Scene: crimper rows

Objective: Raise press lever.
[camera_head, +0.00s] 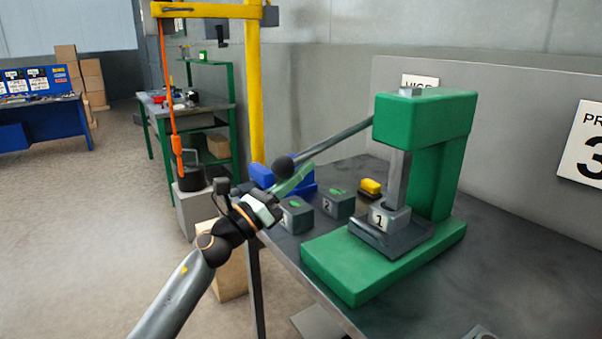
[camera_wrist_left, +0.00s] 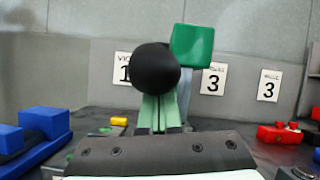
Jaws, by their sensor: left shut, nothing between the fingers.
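The green press (camera_head: 440,150) stands on the dark bench, and its head also shows in the left wrist view (camera_wrist_left: 192,46). Its grey lever (camera_head: 335,140) slopes down to the left from the head and ends in a black ball knob (camera_head: 284,167). A block marked 1 (camera_head: 389,217) sits under the press ram. My left gripper (camera_head: 303,172) has green fingers, shut and empty, close by the knob. In the left wrist view the knob (camera_wrist_left: 156,67) hides the fingertips' far end; I cannot tell whether they touch. My right gripper is not in view.
Two grey blocks (camera_head: 338,203) (camera_head: 296,215) with green tops, a yellow-topped piece (camera_head: 370,188) and a blue vice (camera_head: 263,175) are on the bench (camera_head: 510,270). A yellow post (camera_head: 254,90) rises behind. The bench right of the press is mostly clear.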

